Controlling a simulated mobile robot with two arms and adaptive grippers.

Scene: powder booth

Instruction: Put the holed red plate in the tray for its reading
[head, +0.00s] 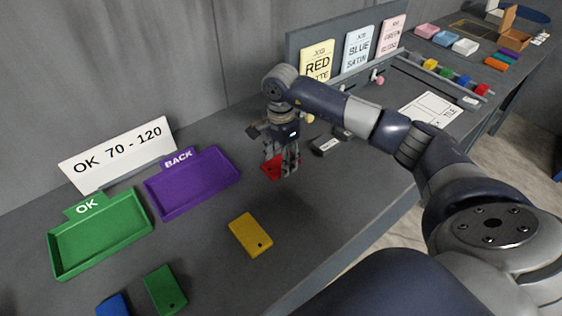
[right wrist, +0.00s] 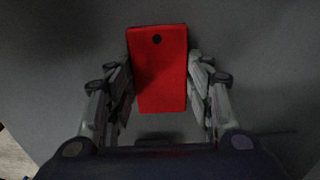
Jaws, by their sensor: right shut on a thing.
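The red plate (head: 271,168) has one dark hole near its end, which shows in the right wrist view (right wrist: 160,75). My right gripper (head: 283,160) is shut on its two long sides, pointing down at the bench. I cannot tell whether the plate touches the bench. The green tray (head: 149,222) marked OK and the purple tray (head: 237,178) marked BACK stand to the left of it, and both are empty. A white sign (head: 118,153) behind them reads OK 70 - 120. My left gripper is not in view.
A yellow plate (head: 250,235), a green plate (head: 165,289) and a blue plate (head: 113,306) lie in front of the trays. A small dark-and-light device (head: 326,146) lies right of my right gripper. Label cards (head: 317,62) stand at the back. Bare bench lies between gripper and yellow plate.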

